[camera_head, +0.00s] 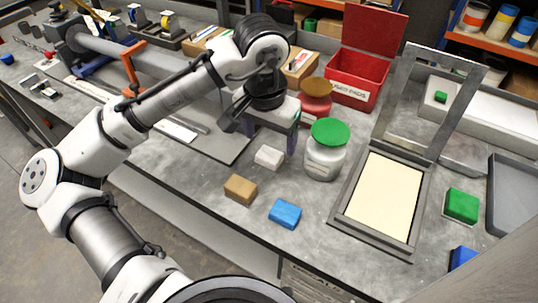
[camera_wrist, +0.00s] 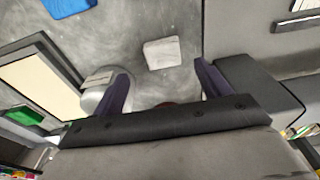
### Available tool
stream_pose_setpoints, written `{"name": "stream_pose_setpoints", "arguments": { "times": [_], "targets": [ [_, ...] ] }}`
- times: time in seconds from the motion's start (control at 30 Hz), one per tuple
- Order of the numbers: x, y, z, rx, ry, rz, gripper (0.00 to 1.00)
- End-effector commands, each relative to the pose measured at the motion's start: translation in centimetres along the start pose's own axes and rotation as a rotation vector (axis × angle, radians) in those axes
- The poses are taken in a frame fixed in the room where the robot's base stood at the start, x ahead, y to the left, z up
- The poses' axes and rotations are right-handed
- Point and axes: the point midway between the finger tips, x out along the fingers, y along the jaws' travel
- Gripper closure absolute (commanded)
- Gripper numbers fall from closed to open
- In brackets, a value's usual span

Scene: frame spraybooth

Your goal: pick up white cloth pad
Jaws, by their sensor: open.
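The white cloth pad (camera_head: 269,156) is a small pale block lying on the grey worktop, in front of my gripper in the head view. In the wrist view the white cloth pad (camera_wrist: 161,52) lies beyond the fingertips, roughly in line with the gap between them. My gripper (camera_head: 266,132) is open and empty above the worktop, a little behind the pad. Its two dark fingers also show in the wrist view, with a clear gap between them (camera_wrist: 163,84). Nothing covers the pad in either view.
A white jar with a green lid (camera_head: 325,150) stands close to the pad's right. A brown block (camera_head: 240,189) and a blue block (camera_head: 285,213) lie in front. A grey frame (camera_head: 345,226) lies farther right.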

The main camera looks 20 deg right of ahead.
Motion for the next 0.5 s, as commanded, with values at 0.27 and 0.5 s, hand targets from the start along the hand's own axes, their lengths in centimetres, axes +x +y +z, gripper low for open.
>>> {"name": "stream_pose_setpoints", "arguments": {
  "times": [0.27,0.5],
  "targets": [
    [2.3,-0.3,0.1,0.000,0.000,0.002,0.24],
    [5.5,-0.6,0.1,0.000,0.001,0.001,0.24]
  ]
}}
